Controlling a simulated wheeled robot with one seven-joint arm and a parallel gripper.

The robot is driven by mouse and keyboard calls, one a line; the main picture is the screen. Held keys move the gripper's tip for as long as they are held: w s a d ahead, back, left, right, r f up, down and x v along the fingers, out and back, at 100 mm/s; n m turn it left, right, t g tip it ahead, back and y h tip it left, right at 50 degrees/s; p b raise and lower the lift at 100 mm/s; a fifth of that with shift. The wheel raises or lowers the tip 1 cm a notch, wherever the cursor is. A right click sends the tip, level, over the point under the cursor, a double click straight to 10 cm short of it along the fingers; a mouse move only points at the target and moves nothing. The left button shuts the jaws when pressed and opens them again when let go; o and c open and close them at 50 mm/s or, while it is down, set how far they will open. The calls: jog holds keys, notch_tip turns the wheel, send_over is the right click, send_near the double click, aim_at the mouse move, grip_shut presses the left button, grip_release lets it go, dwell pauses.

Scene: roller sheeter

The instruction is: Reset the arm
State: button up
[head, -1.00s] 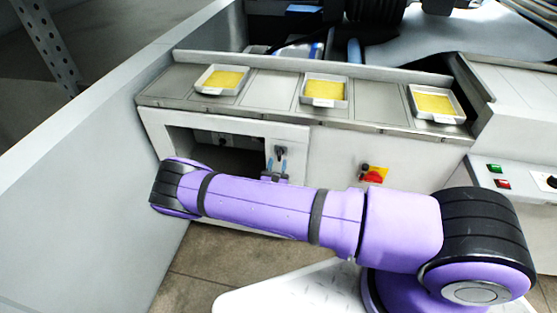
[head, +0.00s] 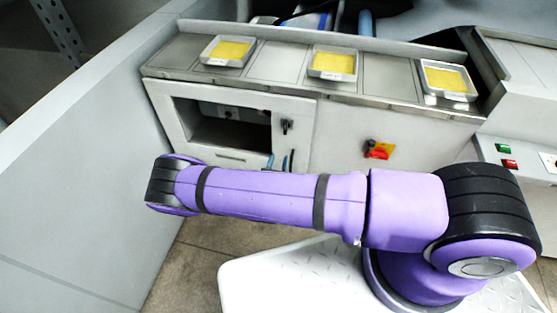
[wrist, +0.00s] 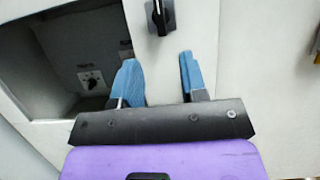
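My purple arm (head: 275,200) stretches across the head view, in front of the machine's cabinet. My gripper (wrist: 158,62) shows in the wrist view with its two blue fingers spread apart and nothing between them. Its blue fingertips also show just above the arm in the head view (head: 280,162). They are below the black rotary switch (wrist: 160,16) on the cabinet front, apart from it in the picture. The same switch is in the head view (head: 286,125).
An open compartment (head: 230,125) lies left of the switch, and a red-and-yellow knob (head: 378,150) right of it. Trays with yellow contents (head: 333,64) stand on the counter. A grey wall (head: 85,170) borders the left. Green and red buttons (head: 506,155) are at right.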

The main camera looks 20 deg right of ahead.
dwell(0.4)
jog(key=s+d+r+m+g, duration=0.1)
jog(key=d+r+m+g, duration=0.2)
jog(key=r+m+g, duration=0.6)
jog(key=s+d+r+m+g, duration=0.2)
jog(key=d+r+m+g, duration=0.25)
jog(key=r, duration=0.85)
jog(key=s+d+r+m+g, duration=0.1)
jog(key=d+r+m+g, duration=0.1)
jog(key=r+m+g, duration=0.8)
jog(key=s+d+r+m+t+y, duration=0.1)
jog(key=s+r+m+t+y, duration=0.2)
jog(key=s+r, duration=0.8)
jog(key=s+d+r+m+t+y, duration=0.1)
jog(key=s+r+m+t+y, duration=0.2)
jog(key=s+r, duration=0.9)
jog(key=shift+s+d+r+m+t+y, duration=0.2)
jog(key=shift+d+r+m+t+y, duration=0.4)
jog(key=shift+t+y, duration=1.55)
jog(key=shift+a+r+n+g+y, duration=0.15)
jog(key=shift+a+n+g+y, duration=0.1)
jog(key=shift+g+y, duration=0.25)
